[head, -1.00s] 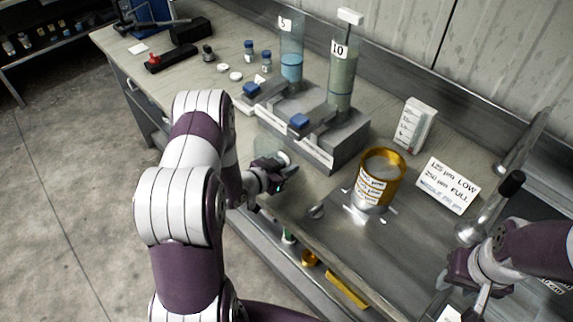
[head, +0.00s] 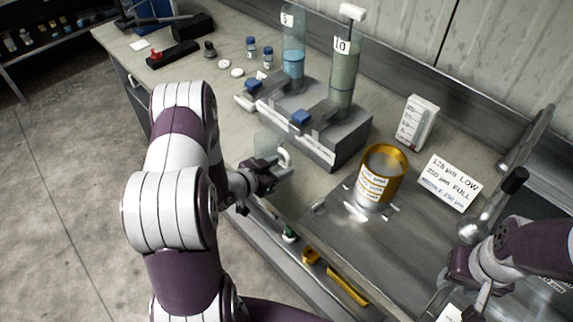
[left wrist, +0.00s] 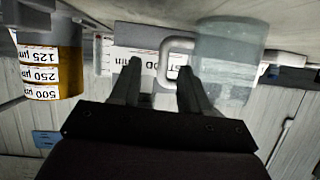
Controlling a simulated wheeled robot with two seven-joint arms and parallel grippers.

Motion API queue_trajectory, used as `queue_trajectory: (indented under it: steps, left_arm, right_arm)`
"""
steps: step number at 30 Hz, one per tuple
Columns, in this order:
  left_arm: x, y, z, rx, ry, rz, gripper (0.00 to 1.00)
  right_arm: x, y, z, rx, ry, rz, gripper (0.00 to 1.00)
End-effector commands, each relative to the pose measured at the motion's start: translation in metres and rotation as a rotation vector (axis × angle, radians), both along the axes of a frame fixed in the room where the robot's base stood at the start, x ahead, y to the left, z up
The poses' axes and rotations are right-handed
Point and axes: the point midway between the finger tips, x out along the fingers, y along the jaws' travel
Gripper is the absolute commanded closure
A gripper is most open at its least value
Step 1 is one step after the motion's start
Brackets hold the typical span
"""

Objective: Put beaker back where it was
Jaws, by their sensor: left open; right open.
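The beaker (head: 267,146) is clear and faint, with a white handle (head: 285,158), near the bench's front edge by the grey stand. In the left wrist view the clear beaker (left wrist: 228,62) is at upper right, its handle (left wrist: 163,62) towards the middle. My left gripper (head: 272,170) is open beside the handle. In the left wrist view its two fingers (left wrist: 160,70) are apart, with part of the handle seen between them; whether they touch it I cannot tell. My right gripper (head: 470,285) is open at lower right, away from the beaker, its fingertips partly cut off.
A grey stand (head: 318,140) holds two tall cylinders, marked 5 (head: 292,60) and 10 (head: 343,80). A gold-banded sieve stack (head: 381,178) stands to the right, before a label card (head: 449,184) and a white box (head: 416,122). Small bottles and lids lie further back.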

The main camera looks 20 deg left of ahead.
Motion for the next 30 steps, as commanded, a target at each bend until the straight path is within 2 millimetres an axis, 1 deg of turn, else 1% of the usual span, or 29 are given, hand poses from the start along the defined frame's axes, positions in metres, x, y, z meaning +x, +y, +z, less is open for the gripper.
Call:
queue_trajectory:
  steps: [1, 6, 10, 12, 14, 17, 18, 20, 21, 23, 24, 27, 28, 30]
  left_arm:
    - [-0.01, 0.005, 0.003, 0.0, 0.0, 0.004, 0.54]
    - [-0.044, 0.016, 0.019, 0.0, 0.0, 0.004, 0.54]
    - [-0.061, 0.022, 0.027, 0.001, -0.001, 0.003, 0.54]
    - [-0.065, 0.023, 0.03, 0.007, 0.007, 0.002, 0.54]
    - [-0.062, 0.025, 0.031, 0.047, 0.053, 0.012, 0.54]
    - [-0.052, 0.025, 0.036, 0.178, 0.249, 0.081, 0.54]
    - [-0.053, 0.021, 0.042, 0.225, 0.351, 0.129, 0.54]
    - [-0.067, 0.009, 0.054, 0.264, 0.508, 0.205, 0.54]
    - [-0.082, -0.003, 0.063, 0.267, 0.609, 0.247, 0.54]
    - [-0.109, -0.026, 0.075, 0.248, 0.748, 0.294, 0.54]
    - [-0.128, -0.041, 0.082, 0.228, 0.83, 0.311, 0.54]
    - [-0.165, -0.071, 0.094, 0.18, 0.977, 0.322, 0.54]
    - [-0.173, -0.077, 0.096, 0.171, 1.005, 0.323, 0.54]
    - [-0.181, -0.083, 0.098, 0.158, 1.04, 0.323, 0.54]
  right_arm:
    - [0.0, 0.0, -0.003, 0.0, 0.0, 0.0, 0.57]
    - [0.0, 0.0, -0.006, 0.0, 0.0, 0.0, 0.57]
    - [0.0, 0.0, -0.007, 0.0, 0.0, 0.0, 0.57]
    - [0.0, 0.0, -0.007, 0.0, 0.0, 0.0, 0.57]
    - [0.0, 0.0, -0.007, 0.0, 0.0, 0.0, 0.57]
    - [0.0, 0.0, -0.006, 0.0, 0.0, 0.0, 0.57]
    - [0.0, 0.0, -0.006, 0.0, 0.0, 0.0, 0.57]
    - [0.0, 0.0, -0.007, 0.0, 0.0, 0.0, 0.57]
    - [0.0, 0.0, -0.007, 0.0, 0.0, 0.0, 0.57]
    - [0.0, 0.0, -0.007, 0.0, 0.0, 0.0, 0.57]
    - [0.0, 0.0, -0.007, 0.0, 0.0, 0.0, 0.57]
    - [0.0, 0.0, -0.007, 0.0, 0.0, 0.0, 0.57]
    - [0.0, 0.0, -0.007, 0.0, 0.0, 0.0, 0.57]
    - [0.0, 0.0, -0.007, 0.0, 0.0, 0.0, 0.57]
